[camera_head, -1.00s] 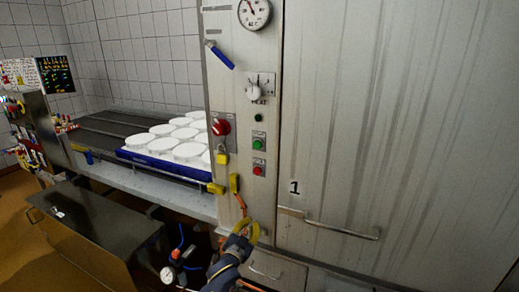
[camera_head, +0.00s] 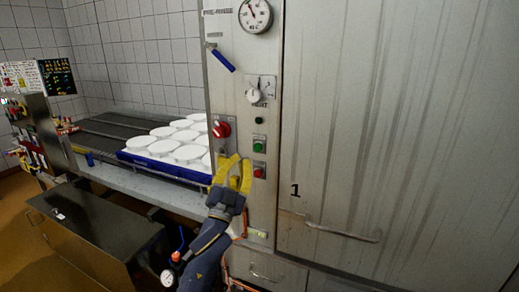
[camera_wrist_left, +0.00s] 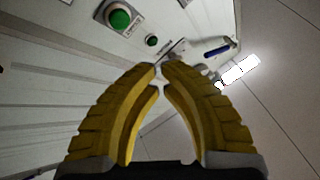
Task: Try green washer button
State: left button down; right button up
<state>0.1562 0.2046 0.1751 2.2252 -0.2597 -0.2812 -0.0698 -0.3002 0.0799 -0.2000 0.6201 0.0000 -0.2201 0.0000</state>
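The green button (camera_head: 259,146) sits on a small plate on the steel cabinet's front post. A red button (camera_head: 259,171) is below it and a small dark button (camera_head: 259,121) above. In the left wrist view the green button (camera_wrist_left: 120,18) shows at the top left, beyond the fingertips and off to their left. My left gripper (camera_head: 241,160) has yellow fingers and is up in front of the panel, lower and left of the green button. Its fingertips (camera_wrist_left: 160,68) come together almost touching, with nothing seen held between them. Contact with the panel cannot be told. My right gripper is out of view.
A red rotary switch (camera_head: 221,129) is left of the buttons, and a white knob (camera_head: 254,95) and dial gauge (camera_head: 255,14) are above. A door handle (camera_head: 342,231) juts out at right. A blue tray (camera_head: 138,158) of white moulds stands on the conveyor at left.

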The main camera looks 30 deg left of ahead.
aim_at(258, 147)
pick_arm(q)
jog(key=shift+s+d+r, duration=0.2)
jog(key=shift+s+r, duration=0.3)
jog(key=shift+r, duration=0.1)
jog(key=shift+w, duration=0.15)
jog(key=shift+w+a, duration=0.15)
jog(key=shift+w, duration=1.25)
jog(key=shift+w+a, duration=0.15)
jog(key=shift+w, duration=1.3)
jog(key=shift+w+a, duration=0.15)
jog(key=shift+w, duration=1.25)
jog(key=shift+w, duration=0.2)
jog(key=shift+w, duration=0.25)
jog(key=shift+w+a, duration=0.1)
jog(key=shift+w, duration=0.4)
jog(key=shift+s, duration=0.95)
